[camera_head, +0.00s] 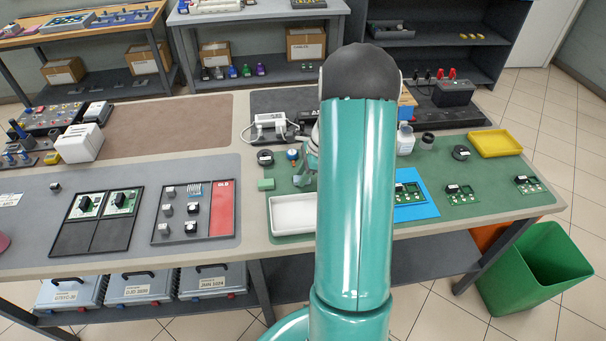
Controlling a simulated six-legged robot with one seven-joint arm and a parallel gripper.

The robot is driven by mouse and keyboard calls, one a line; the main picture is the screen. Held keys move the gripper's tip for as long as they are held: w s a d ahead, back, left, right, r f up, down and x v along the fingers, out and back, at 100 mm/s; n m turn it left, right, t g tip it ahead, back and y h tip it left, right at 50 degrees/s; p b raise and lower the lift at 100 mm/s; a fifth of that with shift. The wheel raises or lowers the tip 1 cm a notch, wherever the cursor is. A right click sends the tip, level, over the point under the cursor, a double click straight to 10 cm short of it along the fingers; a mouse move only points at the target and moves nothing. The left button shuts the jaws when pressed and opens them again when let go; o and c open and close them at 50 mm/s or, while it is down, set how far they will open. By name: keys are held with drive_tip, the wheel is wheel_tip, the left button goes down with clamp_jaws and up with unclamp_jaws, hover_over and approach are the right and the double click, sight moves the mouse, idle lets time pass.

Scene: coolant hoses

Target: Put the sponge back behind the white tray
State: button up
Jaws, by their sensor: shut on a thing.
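The white tray (292,214) lies near the front edge of the green mat, its right end hidden behind my arm. A small light-green block (265,184) that looks like the sponge lies on the mat just behind the tray's left back corner. My gripper (306,181) is low over the mat behind the tray, to the right of the green block and apart from it. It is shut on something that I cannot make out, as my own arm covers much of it.
A white power strip (270,124) with cables and small round parts (265,157) stand behind the gripper. A blue mat (415,203) with a circuit board, a white bottle (405,138) and a yellow tray (495,143) are right of my arm. A green bin (540,270) stands on the floor.

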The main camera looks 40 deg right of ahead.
drive_tip(key=shift+f, duration=0.15)
drive_tip(key=o, duration=0.9)
drive_tip(key=v, duration=1.2)
drive_tip(key=s+a+r+n+h, duration=0.1)
drive_tip(key=a+r+n, duration=0.45)
drive_tip(key=a, duration=0.45)
drive_tip(key=a+r+n+h, duration=0.1)
drive_tip(key=a+r+n, duration=0.4)
drive_tip(key=a+r, duration=0.3)
drive_tip(key=s+a+r+n+t, duration=0.1)
drive_tip(key=s+a+n, duration=0.3)
drive_tip(key=a, duration=0.1)
drive_tip(key=s+a+r+n+t+h, duration=0.1)
drive_tip(key=s+a+n, duration=0.3)
drive_tip(key=a+n, duration=0.1)
drive_tip(key=s+a+r+n+t, duration=0.1)
drive_tip(key=s+a+n, duration=0.3)
drive_tip(key=a, duration=0.3)
drive_tip(key=shift+s+a+r+n+h, duration=0.1)
drive_tip(key=shift+s+a+n+h, duration=0.1)
drive_tip(key=shift+s+n+h, duration=0.35)
